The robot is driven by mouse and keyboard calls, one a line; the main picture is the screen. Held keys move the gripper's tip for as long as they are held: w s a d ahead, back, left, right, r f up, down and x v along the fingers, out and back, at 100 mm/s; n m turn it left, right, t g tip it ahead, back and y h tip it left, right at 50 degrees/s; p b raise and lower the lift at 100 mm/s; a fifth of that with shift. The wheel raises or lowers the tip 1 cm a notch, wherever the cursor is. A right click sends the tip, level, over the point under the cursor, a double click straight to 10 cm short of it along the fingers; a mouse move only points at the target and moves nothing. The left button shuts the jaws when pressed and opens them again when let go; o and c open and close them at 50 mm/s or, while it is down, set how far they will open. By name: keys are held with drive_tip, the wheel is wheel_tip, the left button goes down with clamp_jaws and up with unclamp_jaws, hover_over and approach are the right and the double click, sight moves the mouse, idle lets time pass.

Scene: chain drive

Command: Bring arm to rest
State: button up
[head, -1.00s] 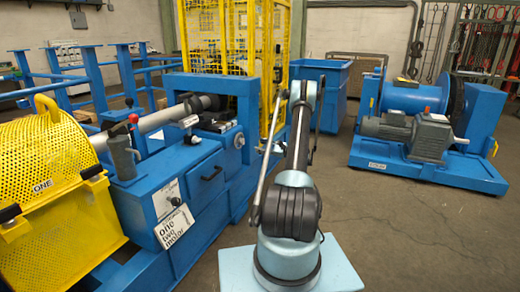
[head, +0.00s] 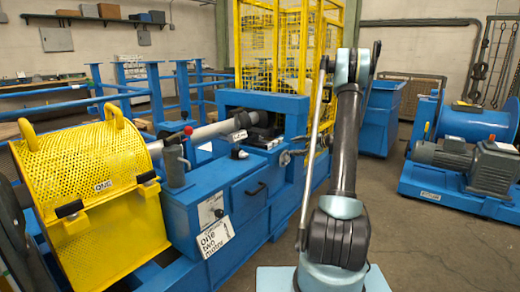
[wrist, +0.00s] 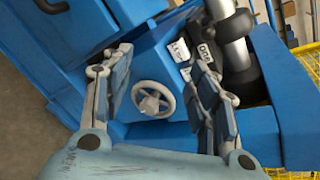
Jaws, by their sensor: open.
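My gripper (wrist: 160,68) is open in the wrist view, with its two padded fingers apart and nothing between them. A pale handwheel (wrist: 153,99) on the blue machine shows beyond and between the fingers. In the head view my arm (head: 345,150) rises from its pale base and reaches up and away toward the machine.
The blue machine (head: 245,185) with a grey bar (head: 212,130) stands left of my arm. A yellow perforated guard (head: 85,165) is at its left end. A yellow mesh cage (head: 285,45) stands behind. A blue motor unit (head: 455,180) is at right, with bare floor (head: 415,235) before it.

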drive_tip(key=s+a+r+n+g+h, duration=0.1)
drive_tip(key=s+a+r+n+h, duration=0.15)
drive_tip(key=s, duration=0.65)
drive_tip(key=s+a+r+n+g+h, duration=0.1)
drive_tip(key=s+a+r+n, duration=0.2)
drive_tip(key=s, duration=0.7)
drive_tip(key=s+a+r+n+g+h, duration=0.2)
drive_tip(key=s+r, duration=0.2)
drive_tip(key=s, duration=0.5)
drive_tip(key=s+d+f+n+h, duration=0.2)
drive_tip(key=s+f, duration=0.1)
drive_tip(key=s, duration=0.7)
drive_tip(key=s+d+f+n+h, duration=0.2)
drive_tip(key=s+f+n, duration=0.1)
drive_tip(key=s, duration=0.7)
drive_tip(key=s+d+f+n+g+h, duration=0.1)
drive_tip(key=s+d+f+n+h, duration=0.1)
drive_tip(key=s, duration=0.8)
wheel_tip(320, 180, down, 2)
drive_tip(key=shift+s+d+n, duration=0.25)
drive_tip(key=shift+s+n, duration=0.05)
drive_tip(key=shift+n, duration=0.15)
drive_tip(key=shift+w+f, duration=0.2)
drive_tip(key=shift+w, duration=0.25)
drive_tip(key=shift+s+r, duration=0.1)
drive_tip(key=shift+s, duration=0.05)
